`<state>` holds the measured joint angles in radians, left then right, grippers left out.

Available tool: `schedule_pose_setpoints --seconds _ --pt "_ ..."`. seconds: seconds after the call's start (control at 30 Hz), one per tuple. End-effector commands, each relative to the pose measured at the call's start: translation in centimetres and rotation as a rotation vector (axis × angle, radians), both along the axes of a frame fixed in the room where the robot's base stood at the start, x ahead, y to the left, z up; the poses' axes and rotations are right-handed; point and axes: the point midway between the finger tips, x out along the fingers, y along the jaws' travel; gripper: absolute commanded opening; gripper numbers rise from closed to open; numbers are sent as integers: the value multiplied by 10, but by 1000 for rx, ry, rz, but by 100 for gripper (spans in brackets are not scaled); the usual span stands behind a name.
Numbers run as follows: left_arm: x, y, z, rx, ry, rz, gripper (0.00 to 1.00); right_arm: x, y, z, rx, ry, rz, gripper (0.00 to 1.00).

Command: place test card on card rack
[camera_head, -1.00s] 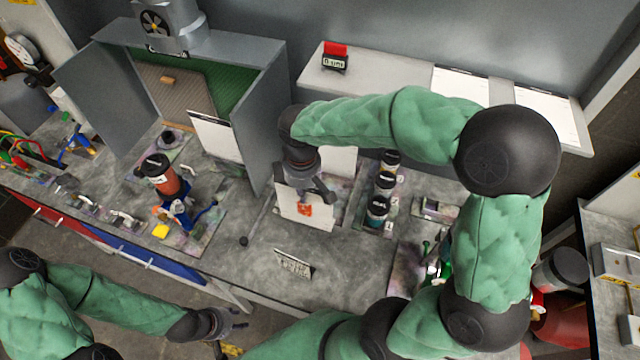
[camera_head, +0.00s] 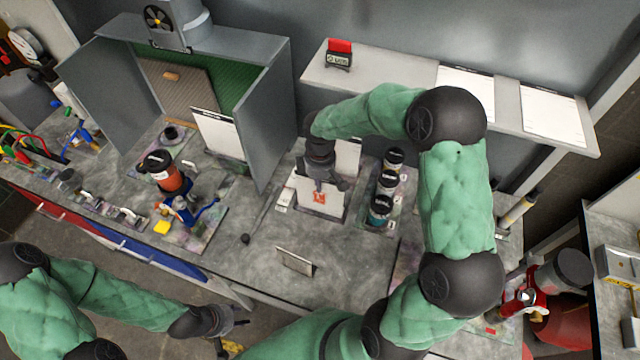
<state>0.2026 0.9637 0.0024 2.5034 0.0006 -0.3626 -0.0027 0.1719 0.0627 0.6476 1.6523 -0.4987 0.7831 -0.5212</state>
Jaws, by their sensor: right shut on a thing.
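The test card (camera_head: 306,199), white with an orange-red mark, stands roughly upright at the middle of the bench. My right gripper (camera_head: 322,185) reaches down from above and is shut on its upper part. Another white panel (camera_head: 348,158) shows just behind the gripper. The card rack cannot be clearly made out; the card and gripper cover much of that spot, and I cannot tell whether the card touches a support. My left gripper (camera_head: 231,334) is open and empty, low in front of the bench.
Several dark-lidded jars (camera_head: 381,210) stand close to the right of the card.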

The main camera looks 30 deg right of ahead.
Motion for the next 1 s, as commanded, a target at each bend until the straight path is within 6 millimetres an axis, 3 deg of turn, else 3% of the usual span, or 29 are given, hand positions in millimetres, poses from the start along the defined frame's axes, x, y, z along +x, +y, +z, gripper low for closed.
schedule_pose_setpoints --seconds 0.43,0.5,0.53,1.0 --pt "0 0 -4 0 0 0 40 1 0 -9 0 -3 -1 0" --pt "0 0 -3 0 0 0 40 0 0 -9 0 -1 -1 24" --pt "0 0 -3 0 0 0 40 0 0 -9 0 -1 -1 30" --pt "0 0 1 0 0 0 40 1 0 1 -1 -5 -1 30"
